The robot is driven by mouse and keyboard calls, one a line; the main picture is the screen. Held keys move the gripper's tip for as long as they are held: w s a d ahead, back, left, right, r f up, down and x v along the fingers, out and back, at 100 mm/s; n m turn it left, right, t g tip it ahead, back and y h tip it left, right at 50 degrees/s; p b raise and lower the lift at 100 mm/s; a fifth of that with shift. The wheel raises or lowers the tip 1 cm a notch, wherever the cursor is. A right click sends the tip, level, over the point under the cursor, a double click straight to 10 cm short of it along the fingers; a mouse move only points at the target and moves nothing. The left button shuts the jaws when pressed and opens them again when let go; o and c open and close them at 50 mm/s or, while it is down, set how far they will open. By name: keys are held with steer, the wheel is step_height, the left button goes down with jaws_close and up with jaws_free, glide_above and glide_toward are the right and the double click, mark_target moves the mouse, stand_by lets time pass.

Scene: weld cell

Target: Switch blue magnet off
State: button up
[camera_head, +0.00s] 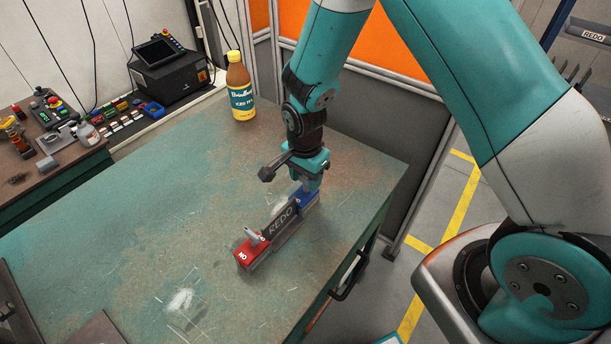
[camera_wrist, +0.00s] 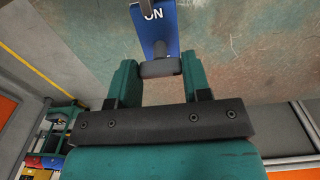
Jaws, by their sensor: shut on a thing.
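The blue magnet (camera_head: 308,199) sits at the far right end of a dark bar marked REDO (camera_head: 280,222) on the workbench. In the wrist view the blue magnet (camera_wrist: 153,22) shows the white word ON on its top. My gripper (camera_head: 311,183) points down over it. In the wrist view my gripper's (camera_wrist: 160,76) two teal fingers are shut on the magnet's grey switch lever (camera_wrist: 160,68). The lower part of the magnet is partly hidden in the wrist view.
A red magnet (camera_head: 249,253) with its own grey lever is at the bar's near left end. A bottle (camera_head: 241,88) stands at the bench's back edge. The left half of the workbench (camera_head: 120,235) is mostly clear. A side table (camera_head: 60,160) holds small items.

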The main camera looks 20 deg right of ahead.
mark_target(304, 179)
steer(key=o, duration=0.9)
steer(key=r, duration=0.8)
steer(key=r+b, duration=0.1)
steer(key=r, duration=0.8)
steer(key=shift+a+r+b, duration=0.2)
steer(key=shift+r+b, duration=0.05)
steer(key=shift+b, duration=0.05)
steer(key=s+a+r+n+y, duration=0.1)
steer(key=s+r+n, duration=0.2)
steer(key=s+n, duration=0.3)
steer(key=s+a+r+n+y, duration=0.2)
steer(key=s+r+n, duration=0.1)
steer(key=s+n, duration=0.4)
steer(key=s+a+r+n+y, duration=0.1)
steer(key=s+r+n, duration=0.1)
steer(key=s+n, duration=0.4)
steer(key=shift+s+a+r, duration=0.15)
steer(key=shift+s+r, duration=0.05)
steer(key=shift+s, duration=0.65)
steer(key=shift+s+a+r, duration=0.1)
steer(key=shift+s+r, duration=0.1)
steer(key=shift+s, duration=0.6)
